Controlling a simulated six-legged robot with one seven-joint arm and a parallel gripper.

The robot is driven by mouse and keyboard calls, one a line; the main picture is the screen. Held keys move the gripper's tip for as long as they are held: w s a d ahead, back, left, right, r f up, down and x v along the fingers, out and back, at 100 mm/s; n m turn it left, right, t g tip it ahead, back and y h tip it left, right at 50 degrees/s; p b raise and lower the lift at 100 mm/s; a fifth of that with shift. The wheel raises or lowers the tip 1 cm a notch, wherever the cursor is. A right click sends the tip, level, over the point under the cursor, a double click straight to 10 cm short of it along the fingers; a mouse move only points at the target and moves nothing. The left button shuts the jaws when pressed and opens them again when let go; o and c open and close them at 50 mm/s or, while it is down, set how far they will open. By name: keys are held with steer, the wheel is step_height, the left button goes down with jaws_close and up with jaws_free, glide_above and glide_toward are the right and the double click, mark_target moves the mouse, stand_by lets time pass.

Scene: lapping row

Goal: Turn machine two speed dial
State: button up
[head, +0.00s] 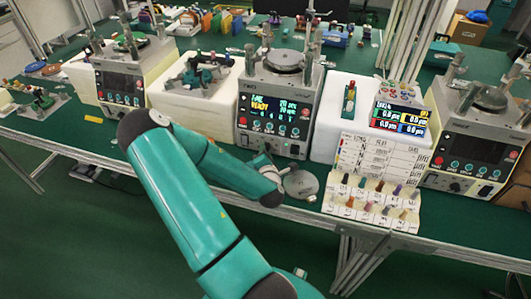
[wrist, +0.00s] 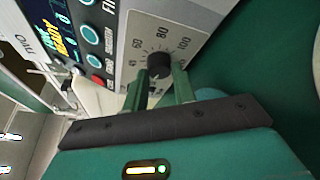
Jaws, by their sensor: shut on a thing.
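Machine two (head: 301,97) stands in the middle of the bench in the head view, with "TWO" and "READY" on its panel. Its speed dial (wrist: 158,66) is a black round knob on a pale plate with a printed scale, showing 60, 80 and 100 in the wrist view. My gripper (wrist: 159,82) has its two green fingers on either side of the knob, shut on it. The pointer mark on the knob cannot be made out.
A round grey disc (head: 300,184) lies on the bench right of my wrist. A stand of coloured pegs (head: 372,205) is farther right. Similar machines stand at left (head: 121,82) and right (head: 470,150). Buttons, one red (wrist: 97,80), sit close to the gripper on the panel.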

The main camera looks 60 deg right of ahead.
steer(key=shift+d, duration=0.1)
stand_by(0.3)
steer(key=o, duration=1)
